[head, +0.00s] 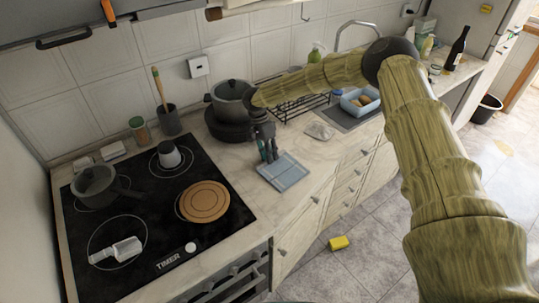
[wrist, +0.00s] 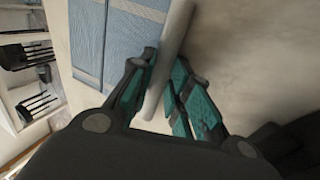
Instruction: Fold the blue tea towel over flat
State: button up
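The blue tea towel (head: 284,172) lies flat on the counter, to the right of the hob and near the counter's front edge. In the wrist view its light blue panels (wrist: 88,38) fill the upper left, with a dark line between them. My gripper (head: 268,154) points down at the towel's back left edge. In the wrist view its teal fingers (wrist: 166,68) stand on both sides of a pale rod-like strip (wrist: 170,45) that runs along the towel's edge. I cannot tell whether the strip belongs to the towel or whether the fingers press on it.
A dark pot (head: 231,97) stands behind my gripper. The black hob (head: 150,210) bears a wooden round board (head: 204,201), a saucepan (head: 95,187) and a moka-like pot (head: 168,154). A dish rack (head: 300,106) and sink are behind right. A yellow sponge (head: 339,243) lies on the floor.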

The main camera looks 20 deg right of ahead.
grip_shut()
jog(key=shift+s+r+t+y+p, duration=0.15)
jog(key=shift+r+t+y+p, duration=0.15)
jog(key=shift+r+t, duration=0.3)
jog(key=shift+d, duration=0.1)
